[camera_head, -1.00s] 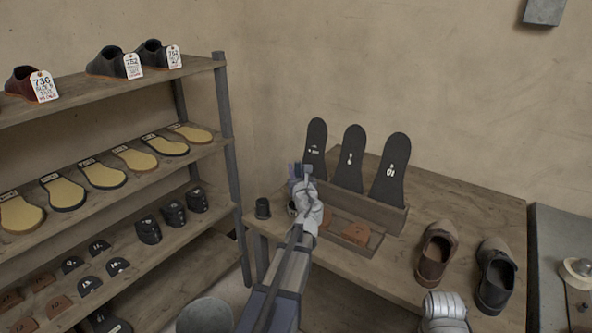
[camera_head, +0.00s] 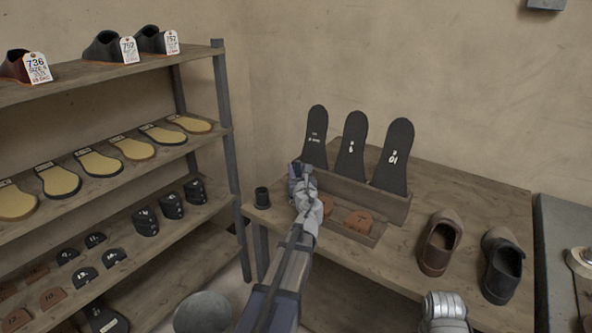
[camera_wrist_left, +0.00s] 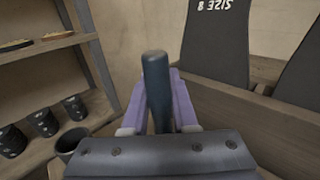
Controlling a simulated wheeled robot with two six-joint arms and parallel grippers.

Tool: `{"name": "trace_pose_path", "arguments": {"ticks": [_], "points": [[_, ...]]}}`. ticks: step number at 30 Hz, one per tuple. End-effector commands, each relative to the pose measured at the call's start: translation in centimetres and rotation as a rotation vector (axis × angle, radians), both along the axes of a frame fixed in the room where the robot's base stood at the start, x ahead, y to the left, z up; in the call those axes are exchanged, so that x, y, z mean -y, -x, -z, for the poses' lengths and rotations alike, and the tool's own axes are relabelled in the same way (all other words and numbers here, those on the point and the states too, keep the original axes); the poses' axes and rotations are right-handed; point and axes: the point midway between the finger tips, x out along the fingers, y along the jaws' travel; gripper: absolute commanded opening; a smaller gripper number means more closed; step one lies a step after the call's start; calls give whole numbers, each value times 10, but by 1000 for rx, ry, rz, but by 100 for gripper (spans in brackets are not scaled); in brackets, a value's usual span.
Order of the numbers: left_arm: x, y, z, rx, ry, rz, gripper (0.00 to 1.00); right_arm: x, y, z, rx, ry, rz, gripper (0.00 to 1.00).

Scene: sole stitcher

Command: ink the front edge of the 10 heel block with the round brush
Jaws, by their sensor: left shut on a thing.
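My left gripper (camera_head: 297,172) is over the back-left part of the wooden table, in front of the dark sole boards. In the left wrist view its purple fingers are shut on a dark round rod (camera_wrist_left: 157,88), which looks like the brush handle. The rod stands nearly upright; its bristles are hidden. A small dark cup (camera_head: 262,197) stands left of the gripper at the table's edge; it also shows in the left wrist view (camera_wrist_left: 68,143). Black numbered heel blocks (camera_head: 146,221) stand on the left shelf; I cannot read a 10 on them. My right gripper's jaws are out of view.
A wooden tray (camera_head: 375,240) with brown heel pieces (camera_head: 357,221) lies in front of the rack (camera_head: 396,208) of sole boards. A brown shoe (camera_head: 439,243) and a black shoe (camera_head: 502,264) stand at the table's right. The shelf post (camera_head: 229,150) rises left of the table.

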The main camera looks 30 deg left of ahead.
Motion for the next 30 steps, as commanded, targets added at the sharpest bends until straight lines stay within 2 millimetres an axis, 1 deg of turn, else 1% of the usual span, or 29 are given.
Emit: {"name": "trace_pose_path", "arguments": {"ticks": [30], "points": [[0, 0, 9, 0, 0, 0, 0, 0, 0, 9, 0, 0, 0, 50]]}}
